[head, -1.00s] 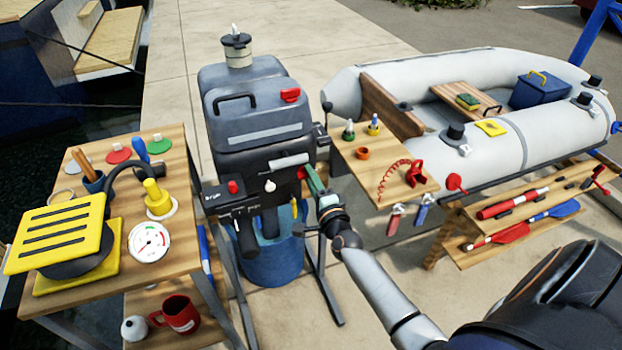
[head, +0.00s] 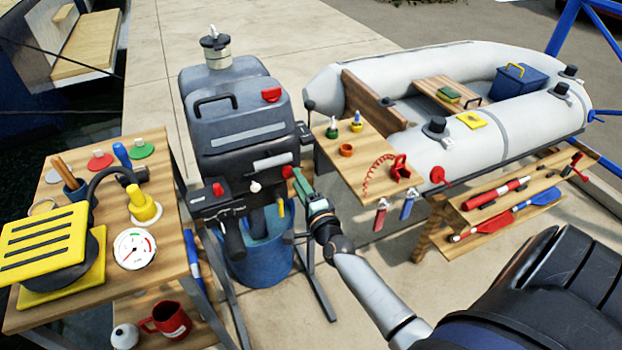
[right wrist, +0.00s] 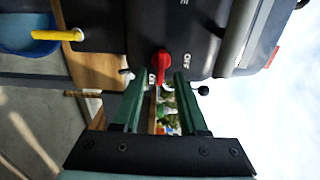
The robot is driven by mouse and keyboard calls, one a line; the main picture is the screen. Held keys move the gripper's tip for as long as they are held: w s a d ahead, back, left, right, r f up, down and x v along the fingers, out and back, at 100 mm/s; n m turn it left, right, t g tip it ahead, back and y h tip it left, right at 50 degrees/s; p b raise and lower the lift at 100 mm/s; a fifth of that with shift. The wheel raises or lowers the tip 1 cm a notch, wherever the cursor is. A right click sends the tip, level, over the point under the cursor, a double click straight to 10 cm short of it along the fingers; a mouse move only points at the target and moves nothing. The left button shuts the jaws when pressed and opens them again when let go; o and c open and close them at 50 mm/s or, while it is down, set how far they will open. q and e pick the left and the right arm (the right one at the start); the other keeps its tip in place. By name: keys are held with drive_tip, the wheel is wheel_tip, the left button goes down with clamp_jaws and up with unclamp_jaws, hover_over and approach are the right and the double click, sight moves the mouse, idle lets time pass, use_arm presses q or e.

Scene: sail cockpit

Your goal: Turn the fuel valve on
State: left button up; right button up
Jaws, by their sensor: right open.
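The fuel valve is a red lever (right wrist: 161,65) on the dark outboard motor, between an ON and an OFF marking in the right wrist view. The lever's lower end lies close beside the ON marking. It shows as a small red knob (head: 287,172) in the head view. My right gripper (right wrist: 160,78) is open, with one green finger on each side of the lever's lower end. I cannot tell whether either finger touches it. In the head view my right gripper (head: 298,182) reaches the motor's right side. My left gripper is not in view.
The outboard motor (head: 228,150) stands over a blue bucket (head: 258,262). A yellow knob (right wrist: 55,35) sticks out near the valve. A wooden side table (head: 335,152) with small bottles is right of the motor. A workbench (head: 188,262) stands left.

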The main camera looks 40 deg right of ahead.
drive_tip(key=v, duration=1)
drive_tip(key=shift+s, duration=0.2)
drive_tip(key=shift+a, duration=0.15)
